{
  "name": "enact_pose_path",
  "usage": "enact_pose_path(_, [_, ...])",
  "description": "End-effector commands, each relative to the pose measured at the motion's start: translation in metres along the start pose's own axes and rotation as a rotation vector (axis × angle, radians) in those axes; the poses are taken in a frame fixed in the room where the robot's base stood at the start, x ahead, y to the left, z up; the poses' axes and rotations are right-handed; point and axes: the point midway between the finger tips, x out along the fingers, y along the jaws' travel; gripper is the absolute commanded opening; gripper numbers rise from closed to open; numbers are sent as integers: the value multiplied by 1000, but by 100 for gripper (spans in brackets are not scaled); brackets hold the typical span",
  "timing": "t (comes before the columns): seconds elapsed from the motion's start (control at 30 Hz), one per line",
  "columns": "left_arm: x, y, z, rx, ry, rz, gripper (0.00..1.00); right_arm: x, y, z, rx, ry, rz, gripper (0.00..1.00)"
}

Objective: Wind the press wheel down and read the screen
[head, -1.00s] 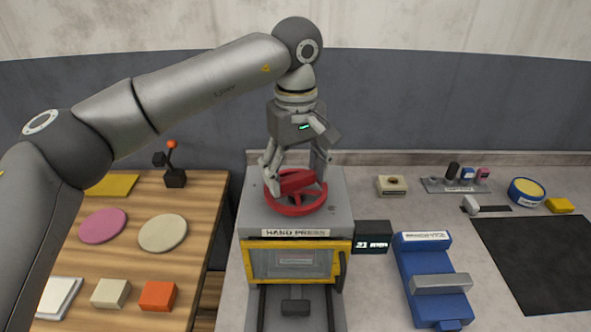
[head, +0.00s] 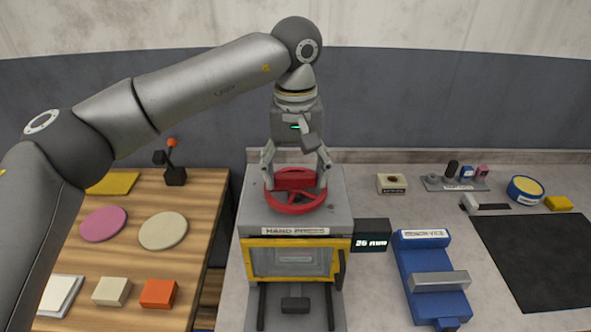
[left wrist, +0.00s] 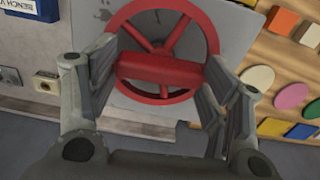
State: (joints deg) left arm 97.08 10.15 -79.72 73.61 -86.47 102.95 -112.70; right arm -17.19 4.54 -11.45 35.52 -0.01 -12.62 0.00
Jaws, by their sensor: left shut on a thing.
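The red press wheel (head: 297,201) lies flat on top of the grey hand press (head: 254,219). My left gripper (head: 295,180) comes down from above and is shut on the wheel's red crossbar. In the left wrist view the fingers (left wrist: 160,75) stand at either end of the crossbar of the wheel (left wrist: 165,95). The small black screen (head: 372,236) at the press's right side reads 26 mm. The press's yellow-framed clear window (head: 295,243) is at its front. My right gripper is not in view.
A blue bench vice (head: 425,270) stands right of the press, with a black mat (head: 540,260) beyond it. A wooden table (head: 130,255) at the left holds coloured discs and blocks. A black stand with an orange knob (head: 174,165) stands at its back.

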Motion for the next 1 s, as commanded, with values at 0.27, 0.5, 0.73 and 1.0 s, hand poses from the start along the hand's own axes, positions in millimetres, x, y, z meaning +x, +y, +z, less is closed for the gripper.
enact_pose_path(0.27, [0, 0, 0, 0, -1, 1, 79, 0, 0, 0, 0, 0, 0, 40])
enact_pose_path(0.5, [0, 0, 0, -1, -1, 0, 93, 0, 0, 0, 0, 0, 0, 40])
enact_pose_path(0.73, [-1, 0, 0, -1, 0, 0, 93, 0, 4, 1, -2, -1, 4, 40])
enact_pose_path(1.0, [-38, 0, -1, -3, 3, 1, 93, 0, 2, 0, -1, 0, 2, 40])
